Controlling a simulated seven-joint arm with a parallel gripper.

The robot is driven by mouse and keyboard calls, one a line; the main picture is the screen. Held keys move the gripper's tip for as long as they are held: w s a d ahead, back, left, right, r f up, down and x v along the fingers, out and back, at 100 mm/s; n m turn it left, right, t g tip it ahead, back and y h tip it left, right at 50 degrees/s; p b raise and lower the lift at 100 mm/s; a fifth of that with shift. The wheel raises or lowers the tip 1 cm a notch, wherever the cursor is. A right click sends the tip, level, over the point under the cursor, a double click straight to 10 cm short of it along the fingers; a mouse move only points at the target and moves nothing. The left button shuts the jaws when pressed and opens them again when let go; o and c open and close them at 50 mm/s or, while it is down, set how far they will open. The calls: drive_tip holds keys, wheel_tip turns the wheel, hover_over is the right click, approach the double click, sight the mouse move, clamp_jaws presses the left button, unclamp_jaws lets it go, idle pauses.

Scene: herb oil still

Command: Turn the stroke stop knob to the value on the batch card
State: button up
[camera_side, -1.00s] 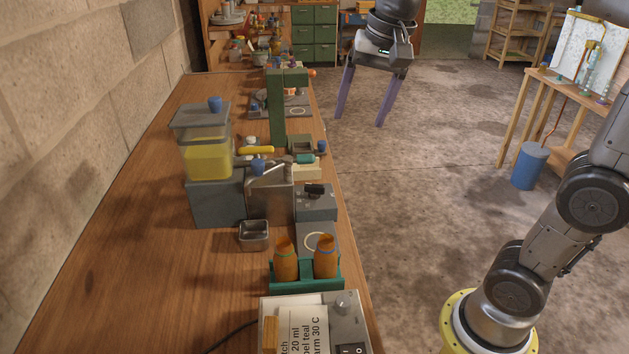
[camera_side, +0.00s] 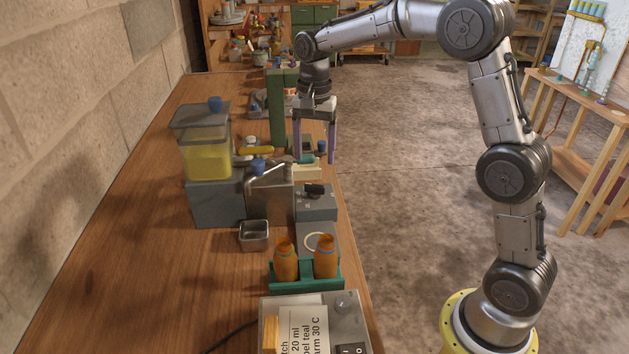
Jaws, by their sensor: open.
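A black knob (camera_side: 314,190), which looks like the stroke stop knob, sits on top of a small grey box (camera_side: 316,207) near the bench's right edge. Its scale marks are too small to read.
A steel can (camera_side: 270,193) with a blue cap and a tank of yellow liquid (camera_side: 207,156) stand left of the knob. A green post (camera_side: 277,110) rises behind. Two amber bottles (camera_side: 285,262) stand in a teal rack in front. The bench's left front is clear.

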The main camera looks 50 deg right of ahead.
sight(315, 185)
wheel_tip(315, 185, down, 8)
drive_tip(key=shift+f, duration=0.15)
idle(0.3)
drive_tip(key=c, duration=1.1)
